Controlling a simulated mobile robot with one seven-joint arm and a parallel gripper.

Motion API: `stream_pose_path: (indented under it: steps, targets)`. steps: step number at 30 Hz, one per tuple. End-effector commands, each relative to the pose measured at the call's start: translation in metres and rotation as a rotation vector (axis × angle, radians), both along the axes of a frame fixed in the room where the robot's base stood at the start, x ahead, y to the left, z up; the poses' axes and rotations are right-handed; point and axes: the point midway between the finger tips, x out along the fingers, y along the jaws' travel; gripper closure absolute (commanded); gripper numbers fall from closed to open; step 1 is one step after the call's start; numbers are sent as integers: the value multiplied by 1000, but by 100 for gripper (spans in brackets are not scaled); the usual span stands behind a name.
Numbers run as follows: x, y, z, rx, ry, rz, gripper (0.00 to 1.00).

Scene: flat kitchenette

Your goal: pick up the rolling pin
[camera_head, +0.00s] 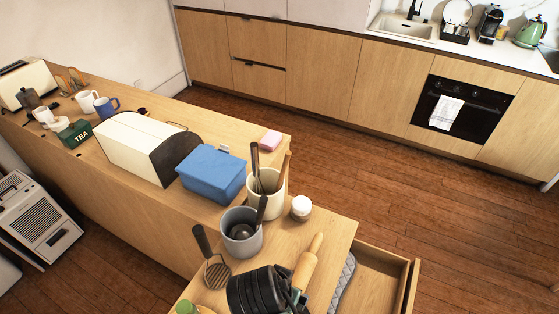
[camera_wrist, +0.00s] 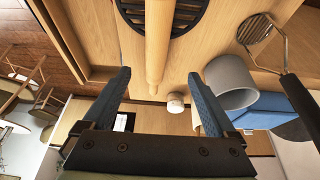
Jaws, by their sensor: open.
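The wooden rolling pin (camera_head: 304,266) lies on the counter end near the bottom of the head view, with one handle pointing away. It also shows in the wrist view (camera_wrist: 158,45), running down from the top edge toward the middle. My gripper (camera_wrist: 159,75) is open and empty in the wrist view. Its two blue-grey fingers appear on either side of the pin's near handle, with gaps on both sides. I cannot tell how far above the pin they are. In the head view dark parts at the bottom hide some of the counter beside the pin.
A dark slotted round piece (camera_wrist: 188,12) shows behind the pin. An open drawer (camera_head: 385,272) juts out at right. Open floor lies beyond.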

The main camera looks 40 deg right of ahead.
Motion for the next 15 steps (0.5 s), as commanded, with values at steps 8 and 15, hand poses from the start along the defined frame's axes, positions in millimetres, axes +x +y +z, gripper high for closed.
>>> stream_pose_path:
  steps: [8, 15]
  targets:
    - [5, -16, -41, 3, 4, -2, 8]
    - [10, -25, -67, 2, 1, -1, 8]
